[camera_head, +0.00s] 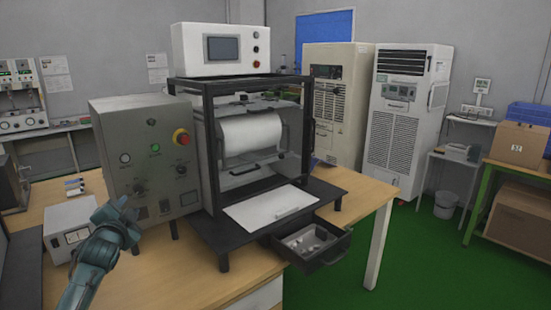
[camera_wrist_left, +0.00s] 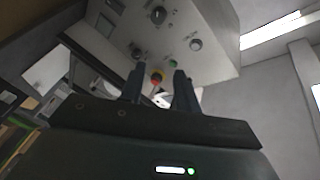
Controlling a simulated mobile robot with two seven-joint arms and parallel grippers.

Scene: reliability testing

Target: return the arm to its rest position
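My left arm comes in from the lower left in the head view. Its gripper (camera_head: 128,207) is in front of the lower part of the grey control box (camera_head: 108,138). In the left wrist view the two dark fingers of the gripper (camera_wrist_left: 158,74) stand apart with nothing between them. The control box (camera_wrist_left: 212,28) fills the top of that view, and its red emergency button (camera_wrist_left: 156,77) shows beyond the gap between the fingers. I cannot tell whether the fingertips touch the panel. My right arm and gripper are not in view.
The test machine (camera_head: 252,130) with a white roller stands right of the control box on the wooden table (camera_head: 180,265). Its open drawer (camera_head: 318,254) of small parts sticks out at the front. A small white box (camera_head: 70,222) is left of my gripper. Green floor lies right.

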